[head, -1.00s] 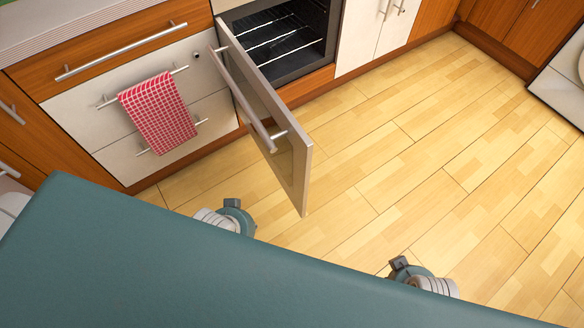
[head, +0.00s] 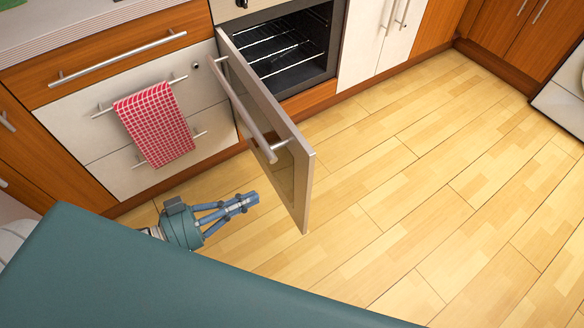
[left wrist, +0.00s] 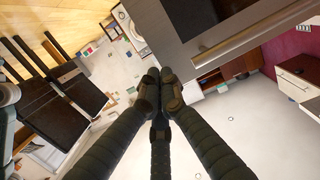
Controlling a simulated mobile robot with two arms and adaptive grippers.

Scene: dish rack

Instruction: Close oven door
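The oven door (head: 289,175) stands open in the head view, swung out from the left side of the oven (head: 287,45). Its long metal handle (head: 240,108) is on the face toward the left. My left gripper (head: 254,199) is left of the door's free end, apart from the handle in the picture. Its fingers are together with nothing seen between them; the left wrist view also shows the fingertips meeting (left wrist: 160,78). A grey panel with a metal bar, apparently the oven door (left wrist: 220,30), shows beyond the fingertips there. My right gripper is not in view.
A red checked towel (head: 155,125) hangs on the drawer front left of the door. White cupboards (head: 372,40) stand right of the oven. The wooden floor (head: 430,190) right of the door is clear.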

